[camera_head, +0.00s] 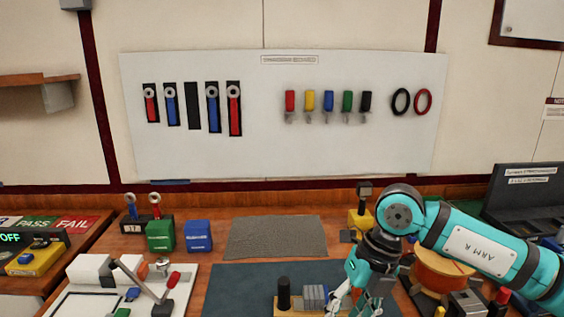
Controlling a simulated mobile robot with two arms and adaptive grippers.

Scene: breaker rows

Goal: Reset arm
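My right arm (480,250), teal with dark joints, comes in from the right and bends down at its elbow. My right gripper (353,298) points down at the bottom centre, over the right end of a small wooden base (298,313). On that base stand a black post (284,293) and a grey ribbed block (314,297), just left of the gripper. The fingertips are partly cut off and crowded by these parts, so I cannot tell their opening or whether they touch anything. My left gripper is not in view.
A dark mat (235,285) lies under the base, with a bare grey mat (275,237) behind. Green (160,236) and blue (198,236) boxes stand left. A white tray (75,303) is front left. An orange spool (440,270) and black laptop (525,195) are right. Tools hang on the wall board (265,120).

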